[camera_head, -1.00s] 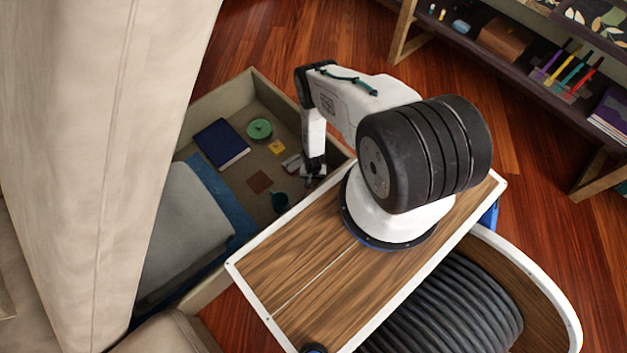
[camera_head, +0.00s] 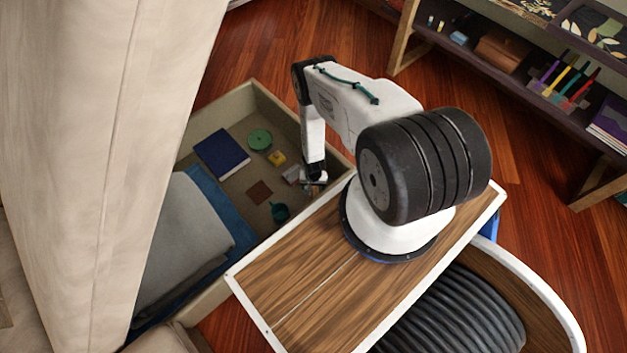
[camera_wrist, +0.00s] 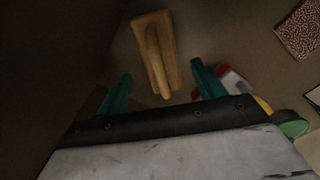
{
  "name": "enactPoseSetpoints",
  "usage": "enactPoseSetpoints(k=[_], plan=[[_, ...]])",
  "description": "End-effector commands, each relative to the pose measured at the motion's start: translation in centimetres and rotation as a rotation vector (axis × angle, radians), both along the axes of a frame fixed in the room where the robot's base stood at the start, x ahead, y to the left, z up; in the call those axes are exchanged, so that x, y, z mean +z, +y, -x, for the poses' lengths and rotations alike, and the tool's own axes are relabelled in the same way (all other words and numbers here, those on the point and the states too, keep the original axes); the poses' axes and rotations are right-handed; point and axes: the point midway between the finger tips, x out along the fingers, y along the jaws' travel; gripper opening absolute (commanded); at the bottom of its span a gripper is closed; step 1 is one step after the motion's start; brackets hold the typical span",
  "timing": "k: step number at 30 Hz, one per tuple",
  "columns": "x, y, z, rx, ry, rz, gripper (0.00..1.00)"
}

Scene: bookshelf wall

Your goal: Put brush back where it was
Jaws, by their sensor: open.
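A light wooden piece with a raised handle, which looks like the brush (camera_wrist: 153,48), lies on the drawer floor in the wrist view; no bristles show. My gripper (camera_wrist: 160,86) is open, its two green fingers spread. The near end of the brush's handle appears between the fingertips, with no visible contact; the height gap is unclear. In the head view my gripper (camera_head: 314,180) is down inside the open drawer (camera_head: 262,97), by its right wall. I cannot make out the brush there.
The drawer also holds a blue book (camera_head: 222,154), a green round thing (camera_head: 259,140), a yellow block (camera_head: 277,157), a brown square (camera_head: 259,192), a teal cup (camera_head: 280,212) and grey folded cloth (camera_head: 183,235). A red-and-white thing (camera_wrist: 235,82) lies beside my right finger.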

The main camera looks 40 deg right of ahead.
Motion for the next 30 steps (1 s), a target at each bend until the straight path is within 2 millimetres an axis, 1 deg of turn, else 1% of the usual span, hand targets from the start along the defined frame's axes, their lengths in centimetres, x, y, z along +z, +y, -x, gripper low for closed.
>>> enactPoseSetpoints(k=[1, 6, 9, 12, 17, 26, 29, 30], plan=[[1.3, -0.1, -0.2, 0.0, -0.001, 0.001, 0.69], [4.7, -0.1, -0.1, 0.0, -0.001, 0.001, 0.69], [6.2, 0.0, -0.1, 0.0, -0.001, 0.001, 0.69], [7.3, 0.0, -0.1, 0.0, -0.001, 0.001, 0.69], [8.1, 0.0, 0.0, 0.0, 0.0, 0.0, 0.69], [8.2, 0.0, -0.1, 0.0, -0.001, 0.001, 0.69], [9.2, -0.5, -1.1, 0.003, -0.006, 0.003, 0.69], [10.2, -0.8, -2.0, 0.005, -0.01, 0.004, 0.69]])
